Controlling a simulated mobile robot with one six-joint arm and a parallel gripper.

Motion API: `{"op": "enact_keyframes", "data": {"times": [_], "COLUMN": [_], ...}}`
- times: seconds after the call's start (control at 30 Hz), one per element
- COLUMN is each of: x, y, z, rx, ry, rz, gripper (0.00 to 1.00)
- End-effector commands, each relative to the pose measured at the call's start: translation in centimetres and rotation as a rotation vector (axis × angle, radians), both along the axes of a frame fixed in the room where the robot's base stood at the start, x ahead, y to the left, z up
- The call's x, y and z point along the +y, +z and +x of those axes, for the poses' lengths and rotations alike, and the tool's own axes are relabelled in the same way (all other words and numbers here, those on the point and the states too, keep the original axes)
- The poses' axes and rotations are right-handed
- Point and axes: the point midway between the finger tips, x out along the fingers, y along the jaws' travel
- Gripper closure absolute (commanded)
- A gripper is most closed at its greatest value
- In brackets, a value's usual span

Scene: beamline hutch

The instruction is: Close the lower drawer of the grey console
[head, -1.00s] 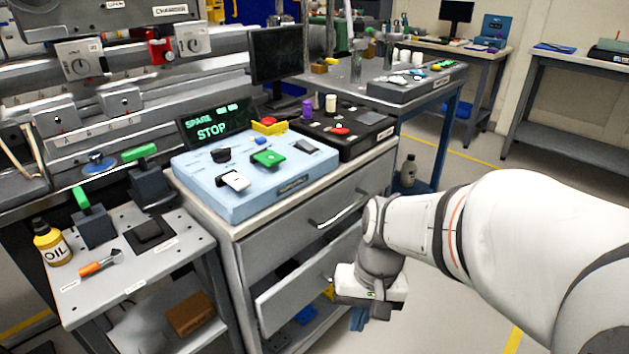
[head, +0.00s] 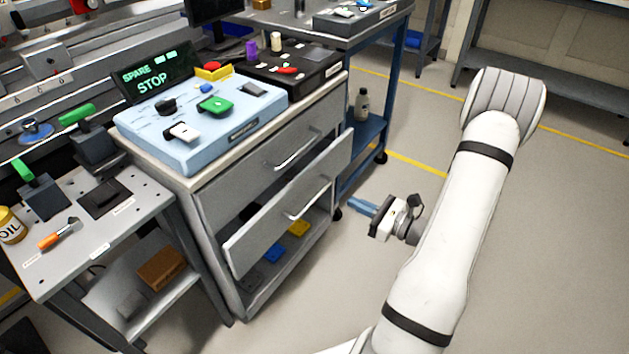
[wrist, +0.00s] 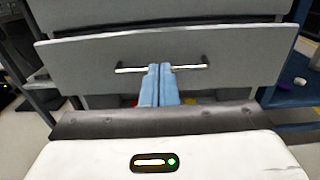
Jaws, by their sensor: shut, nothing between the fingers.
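The grey console (head: 216,207) stands left of centre in the head view, with two drawer fronts. Its lower drawer (head: 250,247) is pulled out, its front standing forward of the upper drawer (head: 240,181). In the wrist view the lower drawer's front (wrist: 100,63) faces me squarely, with its bar handle (wrist: 130,69) across the middle. My gripper (head: 358,206) is at the right of the drawer with a gap of floor between them in the head view. Its blue fingers are together and empty. In the wrist view the fingertips (wrist: 159,68) overlap the handle; I cannot tell contact.
A blue control box (head: 200,130) sits on the console. A perforated side table (head: 90,235) stands at the left. A blue-legged bench (head: 385,100) with a bottle (head: 361,104) on its shelf is behind. The open shelf below the drawer holds coloured items. Floor at the right is clear.

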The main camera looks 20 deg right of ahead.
Motion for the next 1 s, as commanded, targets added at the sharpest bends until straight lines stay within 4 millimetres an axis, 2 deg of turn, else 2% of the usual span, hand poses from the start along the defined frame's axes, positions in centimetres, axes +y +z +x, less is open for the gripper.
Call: {"op": "enact_keyframes", "data": {"times": [0.17, 0.7, 1.0], "x": [0.1, 6.1, 7.6], "y": [-0.4, -0.5, -0.3], "z": [0.9, 9.0, 11.2], "rx": [0.000, -0.001, 0.000], "ry": [-0.026, -0.020, -0.025], "rz": [0.012, 0.009, 0.011], "gripper": [1.00, 1.00, 1.00]}}
